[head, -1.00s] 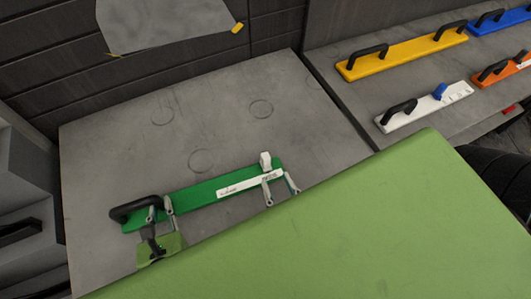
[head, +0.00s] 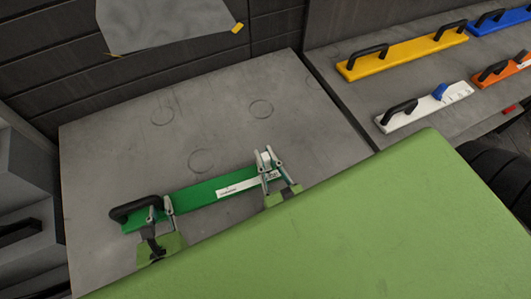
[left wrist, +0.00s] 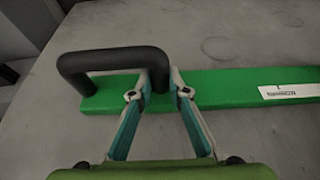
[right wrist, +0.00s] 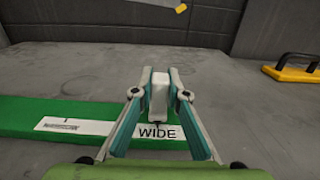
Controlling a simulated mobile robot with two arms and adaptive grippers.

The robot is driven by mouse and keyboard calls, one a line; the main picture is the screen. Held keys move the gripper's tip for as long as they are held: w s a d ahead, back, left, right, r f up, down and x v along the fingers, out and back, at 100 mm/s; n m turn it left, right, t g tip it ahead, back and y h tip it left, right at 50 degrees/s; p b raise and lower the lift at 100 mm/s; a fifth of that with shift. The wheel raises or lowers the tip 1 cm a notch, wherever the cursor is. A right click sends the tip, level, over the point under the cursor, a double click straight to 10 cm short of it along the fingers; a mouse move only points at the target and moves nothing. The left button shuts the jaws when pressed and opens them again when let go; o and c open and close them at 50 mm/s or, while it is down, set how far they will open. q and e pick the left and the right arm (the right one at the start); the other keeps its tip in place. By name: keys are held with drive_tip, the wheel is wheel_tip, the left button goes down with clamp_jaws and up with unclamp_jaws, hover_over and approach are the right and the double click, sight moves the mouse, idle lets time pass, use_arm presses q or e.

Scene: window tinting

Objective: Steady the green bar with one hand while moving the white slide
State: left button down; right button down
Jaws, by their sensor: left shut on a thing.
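The green bar (head: 192,197) lies flat on the grey table, with a black handle (head: 130,208) at its left end. My left gripper (head: 160,207) is shut on the handle's right leg, which shows between its fingers in the left wrist view (left wrist: 160,92). The white slide (right wrist: 158,92) stands upright at the bar's right end, beside a white label strip (right wrist: 85,128) reading "WIDE". My right gripper (right wrist: 160,72) has one finger on each side of the slide. I cannot tell whether both fingers press on it. In the head view my right gripper (head: 267,157) partly hides the slide.
The grey tabletop (head: 230,135) behind the bar is clear. A light green surface (head: 330,225) fills the front right. On a grey shelf at the right lie a yellow bar (head: 400,57), a white bar (head: 425,108) and other coloured bars with black handles.

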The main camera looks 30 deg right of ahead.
use_arm(q)
drive_tip(key=shift+d+r, duration=0.15)
drive_tip(key=shift+r, duration=0.05)
use_arm(e)
drive_tip(key=a, duration=0.8)
drive_tip(key=w+a, duration=0.1)
drive_tip(key=a, duration=0.3)
drive_tip(key=shift+a, duration=0.15)
drive_tip(key=c, duration=2.1)
unclamp_jaws()
drive_tip(key=shift+o, duration=0.7)
drive_tip(key=s, duration=0.8)
drive_tip(key=s+a, duration=0.1)
drive_tip(key=s, duration=0.2)
drive_tip(key=shift+s, duration=0.4)
